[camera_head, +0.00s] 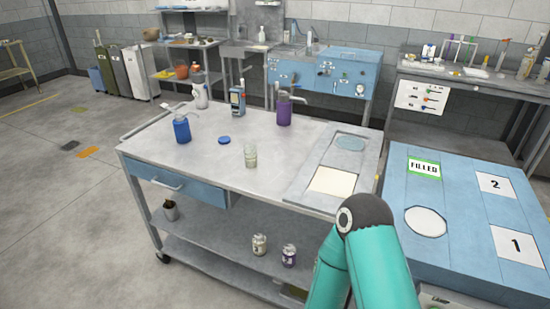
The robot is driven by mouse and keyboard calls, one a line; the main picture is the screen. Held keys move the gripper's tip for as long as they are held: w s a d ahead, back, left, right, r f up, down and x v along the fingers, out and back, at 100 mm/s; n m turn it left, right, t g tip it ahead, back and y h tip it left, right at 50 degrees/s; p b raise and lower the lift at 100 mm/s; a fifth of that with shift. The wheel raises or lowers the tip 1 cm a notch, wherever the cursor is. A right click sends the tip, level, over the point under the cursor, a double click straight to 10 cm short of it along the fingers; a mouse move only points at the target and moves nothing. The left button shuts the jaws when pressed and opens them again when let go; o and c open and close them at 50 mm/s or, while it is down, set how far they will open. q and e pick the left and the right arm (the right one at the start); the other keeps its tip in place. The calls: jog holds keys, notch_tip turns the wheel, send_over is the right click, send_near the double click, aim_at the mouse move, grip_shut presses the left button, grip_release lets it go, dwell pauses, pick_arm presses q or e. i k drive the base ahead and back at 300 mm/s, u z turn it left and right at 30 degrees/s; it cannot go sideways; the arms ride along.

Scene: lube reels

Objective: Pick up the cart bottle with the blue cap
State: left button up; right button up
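A grey cart (215,165) stands in the middle. On its top, a blue bottle (182,131) with a narrower pump-like top stands upright at the left. A flat blue disc (224,140), perhaps a loose cap, lies to its right. A small pale jar or bottle (250,156) stands nearer the cart's front edge. A purple bottle (284,112) with a grey top stands towards the back right. I cannot clearly make out a bottle wearing a blue cap. Neither gripper is in view; only teal links of my arm show at the bottom, right of centre.
A white spray bottle (200,95) and a blue boxy container (237,102) stand at the cart's back. A tray-like panel (312,193) covers its right end. Two small containers (260,245) (289,255) stand on a lower shelf. A blue station (455,240) marked FILLED stands at right.

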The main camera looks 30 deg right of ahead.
aim_at(250, 152)
jog(key=z, duration=0.1)
jog(key=i, duration=0.9)
jog(key=u, duration=0.05)
